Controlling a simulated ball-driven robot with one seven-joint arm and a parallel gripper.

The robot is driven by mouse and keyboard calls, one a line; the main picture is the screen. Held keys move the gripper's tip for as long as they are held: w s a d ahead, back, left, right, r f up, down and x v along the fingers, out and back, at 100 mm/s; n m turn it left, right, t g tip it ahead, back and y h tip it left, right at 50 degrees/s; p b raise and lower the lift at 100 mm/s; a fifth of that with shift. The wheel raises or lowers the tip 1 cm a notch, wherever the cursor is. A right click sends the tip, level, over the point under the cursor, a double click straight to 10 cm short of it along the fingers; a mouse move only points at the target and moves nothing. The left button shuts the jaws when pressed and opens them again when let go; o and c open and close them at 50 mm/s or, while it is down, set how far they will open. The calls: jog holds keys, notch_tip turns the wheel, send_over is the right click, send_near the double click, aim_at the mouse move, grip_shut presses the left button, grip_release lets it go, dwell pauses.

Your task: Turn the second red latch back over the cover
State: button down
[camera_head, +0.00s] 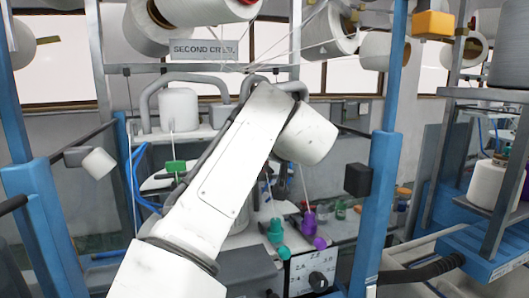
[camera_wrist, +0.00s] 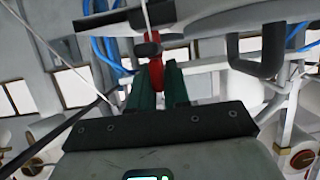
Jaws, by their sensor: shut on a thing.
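In the wrist view, the dark green fingers of my gripper (camera_wrist: 159,84) are closed around a red latch (camera_wrist: 155,64). Only the upper part of the latch shows above and between the fingers. A pale, curved plate (camera_wrist: 205,22) lies just past the latch; I cannot tell whether it is the cover. In the head view, my white arm reaches up across the middle and hides the gripper and the latch.
Blue posts (camera_head: 379,200) stand on both sides of my arm. White yarn cones (camera_head: 178,108) and taut threads surround the workspace. Purple (camera_head: 311,222) and teal (camera_head: 276,233) fittings and a dial panel (camera_head: 314,272) sit low, right of my arm. A dark loop handle (camera_wrist: 262,55) is near the gripper.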

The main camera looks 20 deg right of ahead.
jog(key=shift+f+m+h, duration=0.1)
jog(key=shift+m+h, duration=0.2)
jog(key=shift+h, duration=0.2)
jog(key=shift+m+h, duration=0.5)
jog(key=shift+m+g+h, duration=0.5)
jog(key=shift+m+h, duration=0.5)
jog(key=shift+h, duration=0.2)
jog(key=m+g+h, duration=0.1)
jog(key=m+h, duration=0.1)
jog(key=m+g+h, duration=0.1)
jog(key=m+h, duration=0.1)
jog(key=m, duration=0.1)
jog(key=shift+g+h, duration=0.3)
jog(key=shift+h, duration=0.1)
jog(key=c, duration=1.2)
grip_release()
jog(key=shift+g, duration=0.3)
jog(key=b+v, duration=0.3)
jog(key=v, duration=0.8)
jog(key=shift+a+f+b, duration=0.1)
jog(key=shift+b, duration=0.25)
